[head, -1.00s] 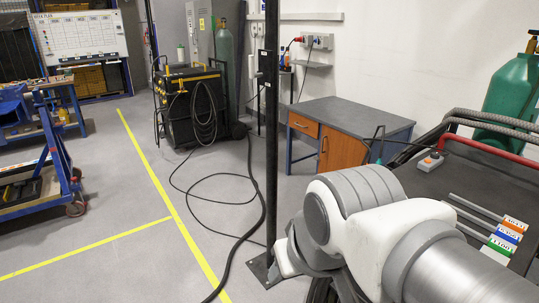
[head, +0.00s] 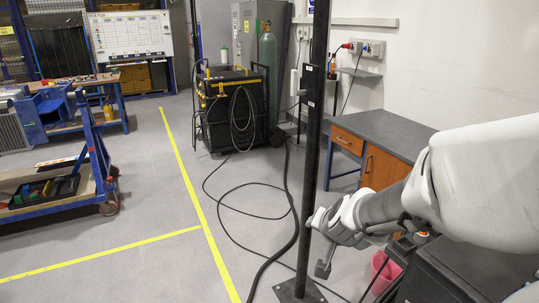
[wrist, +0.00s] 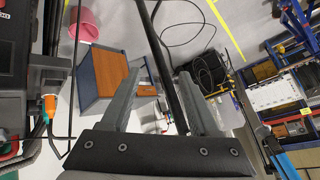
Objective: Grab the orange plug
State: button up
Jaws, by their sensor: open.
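An orange plug (wrist: 50,105) with a grey end shows at the left of the wrist view, beside a dark machine and some cables. I cannot tell whether it is seated in a socket. I do not make it out in the head view. My gripper (wrist: 160,73) is open with nothing between its fingers, and the plug lies outside them, to their left. In the head view my gripper (head: 323,264) is partly seen at the end of the arm, close to the black post in the picture.
The black post (head: 316,130) stands upright by my arm. A desk with orange fronts (head: 347,139) is behind it. A pink bucket (head: 385,274) stands low beside a dark case (head: 455,275). Cable loops lie on the floor; open floor is at left.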

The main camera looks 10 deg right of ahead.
jog(key=s+d+f+m+g+h+p, duration=0.1)
jog(key=s+d+m+g+h, duration=0.15)
jog(key=d+h, duration=0.5)
jog(key=s+d+f+m+g+h+p, duration=0.1)
jog(key=d+m+h, duration=0.25)
jog(key=d, duration=0.75)
jog(key=shift+n+t, duration=0.25)
jog(key=shift+n, duration=0.05)
jog(key=b+x, duration=0.2)
jog(key=x, duration=0.9)
jog(key=shift+w, duration=0.15)
jog(key=shift+x, duration=3.3)
grip_shut()
